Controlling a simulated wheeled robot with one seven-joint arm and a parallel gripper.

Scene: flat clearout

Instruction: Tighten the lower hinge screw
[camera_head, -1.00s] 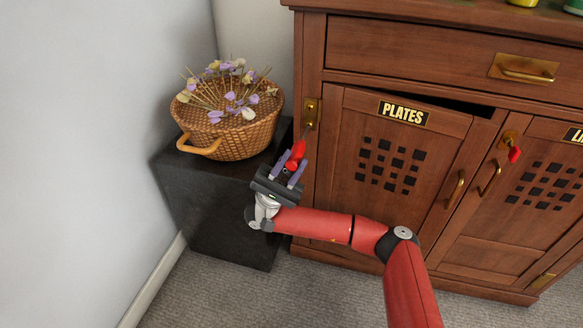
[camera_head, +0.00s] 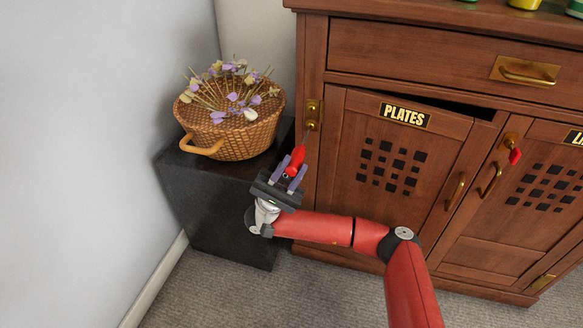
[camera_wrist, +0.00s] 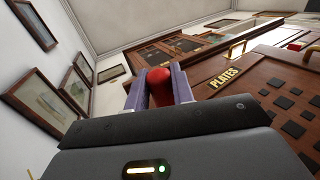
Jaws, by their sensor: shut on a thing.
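My gripper (camera_head: 292,174) is shut on a red-handled screwdriver (camera_head: 296,159), whose thin shaft points up toward the brass hinge (camera_head: 314,113). The red handle also shows between my purple-grey fingers in the wrist view (camera_wrist: 159,86). The hinge sits at the upper left edge of the PLATES door (camera_head: 346,170). The screwdriver tip is at or close to the lower part of this hinge; I cannot tell whether it touches a screw. The PLATES door looks tilted in its frame, with a dark gap at its top right.
A wicker basket of dried flowers (camera_head: 229,139) stands on a dark box (camera_head: 213,217), left of my gripper. A second door (camera_head: 535,205) with a red-tagged lock (camera_head: 514,155) is at the right. A drawer (camera_head: 440,62) lies above. Grey carpet is clear in front.

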